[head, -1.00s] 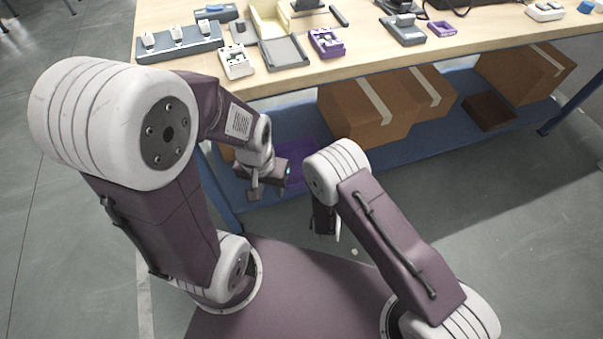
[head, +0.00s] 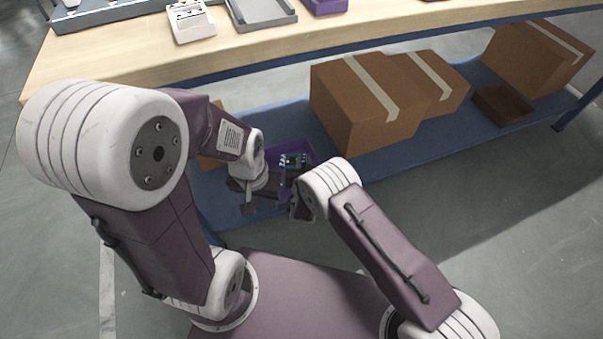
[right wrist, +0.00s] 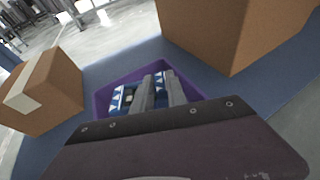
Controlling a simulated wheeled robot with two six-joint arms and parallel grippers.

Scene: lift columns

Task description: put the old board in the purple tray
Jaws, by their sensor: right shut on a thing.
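The purple tray (head: 314,149) sits on the blue lower shelf, partly hidden by my arms; its wall also shows in the right wrist view (right wrist: 103,95). The old board (head: 293,161), dark with pale and bluish parts, is at the tray. In the right wrist view, blue-and-white parts of the board (right wrist: 118,101) show beside my right gripper's fingers (right wrist: 158,82). That gripper is shut on the board, within the tray's outline; I cannot tell whether the board touches the tray floor. My left gripper (head: 249,208) hangs beside the tray's left side; its opening is hidden.
Cardboard boxes (head: 365,105) stand on the shelf right of the tray, and a small brown open box (head: 503,105) lies further right. The wooden tabletop (head: 120,68) overhangs the shelf, with a white device (head: 190,22) and a grey tray (head: 262,12) near its edge.

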